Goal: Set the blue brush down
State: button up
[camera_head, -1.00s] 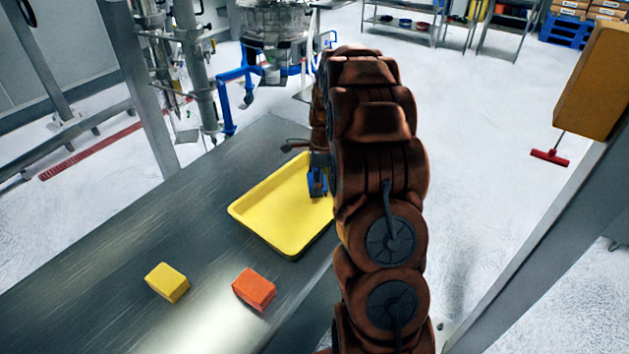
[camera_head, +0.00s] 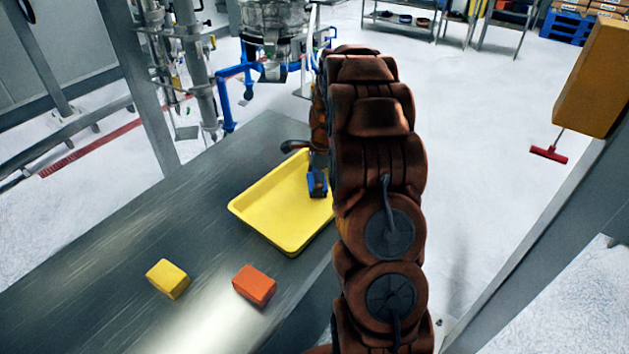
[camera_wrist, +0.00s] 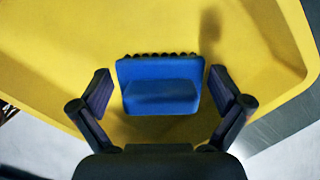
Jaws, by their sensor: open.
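The blue brush (camera_wrist: 160,82) lies between the two fingers of my gripper (camera_wrist: 162,95) in the wrist view, with a gap on each side. A row of dark bristles shows along its far edge. The yellow tray (camera_wrist: 60,50) fills the background under the brush. In the head view the blue brush (camera_head: 317,186) shows over the right part of the yellow tray (camera_head: 262,208), partly hidden by my arm. My gripper is open around the brush. The wrist view does not clearly show whether the brush rests on the tray floor.
A yellow block (camera_head: 168,279) and an orange block (camera_head: 254,286) sit on the metal table (camera_head: 110,265) in front of the tray. Bare table lies left of the tray. A metal post (camera_head: 150,110) stands behind the table. A tan box (camera_head: 594,80) is at upper right.

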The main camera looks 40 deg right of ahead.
notch_tip(320, 180, up, 12)
jog(key=d+b, duration=0.1)
jog(key=b, duration=0.3)
jog(key=shift+s+d, duration=0.3)
jog(key=shift+s, duration=0.15)
jog(key=s+a+r+n+g, duration=0.1)
jog(key=s+a+n, duration=0.55)
jog(key=a, duration=0.35)
jog(key=s+a+r+n+g, duration=0.1)
jog(key=s+a+r+n, duration=0.1)
jog(key=s+a+n, duration=0.55)
jog(key=s+a+f+n, duration=0.1)
jog(key=s+a+n, duration=0.2)
jog(key=s, duration=0.3)
jog(key=s+a+f+n+h, duration=0.1)
jog(key=s+a+f+n, duration=0.1)
jog(key=s, duration=0.5)
jog(key=s+a+f+n, duration=0.2)
jog(key=s+a+n, duration=0.3)
jog(key=s, duration=0.2)
jog(key=shift+s+g+h, duration=0.25)
jog(key=shift+g+h, duration=0.05)
jog(key=shift+g, duration=0.1)
